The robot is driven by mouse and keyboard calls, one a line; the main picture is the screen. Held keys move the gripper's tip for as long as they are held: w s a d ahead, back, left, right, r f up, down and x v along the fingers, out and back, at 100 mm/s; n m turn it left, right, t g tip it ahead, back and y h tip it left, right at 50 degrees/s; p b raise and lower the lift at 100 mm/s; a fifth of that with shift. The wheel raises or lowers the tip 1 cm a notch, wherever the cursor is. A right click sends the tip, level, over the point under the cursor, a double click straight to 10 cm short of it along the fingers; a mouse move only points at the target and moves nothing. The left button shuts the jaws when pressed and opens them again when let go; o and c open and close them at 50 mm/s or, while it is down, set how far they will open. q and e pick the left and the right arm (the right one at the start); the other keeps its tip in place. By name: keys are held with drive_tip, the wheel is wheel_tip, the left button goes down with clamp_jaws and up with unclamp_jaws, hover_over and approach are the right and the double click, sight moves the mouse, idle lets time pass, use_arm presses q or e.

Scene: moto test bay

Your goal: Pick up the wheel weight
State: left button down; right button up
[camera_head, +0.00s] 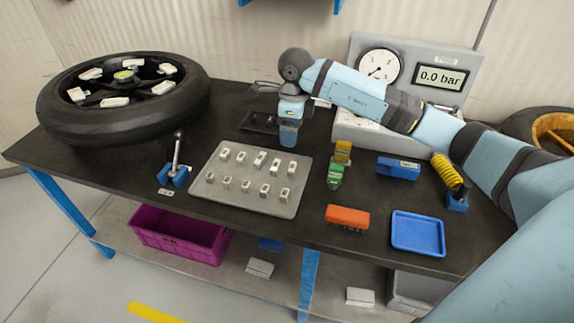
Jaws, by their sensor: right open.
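Several small silver blocks, which look like wheel weights (259,158), stand in two rows on a grey tray (215,197) in the middle of the bench. I cannot tell which one the task means. My right gripper (288,138) points down just behind the tray's back right edge, apart from the blocks. It is open, and I see nothing held in it. My left gripper is not in view.
A wheel with a black tyre (125,125) lies at the left. A lever tool (177,165), orange block (347,217), blue tray (418,232), green-and-yellow item (338,168) and blue block (397,168) surround the grey tray. A gauge panel (409,68) stands behind.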

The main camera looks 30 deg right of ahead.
sight(295, 166)
drive_tip(key=f, duration=0.9)
drive_tip(key=d+f, duration=0.1)
drive_tip(key=f, duration=0.3)
drive_tip(key=shift+s+f, duration=0.1)
drive_tip(key=shift+f, duration=0.05)
drive_tip(key=c, duration=1)
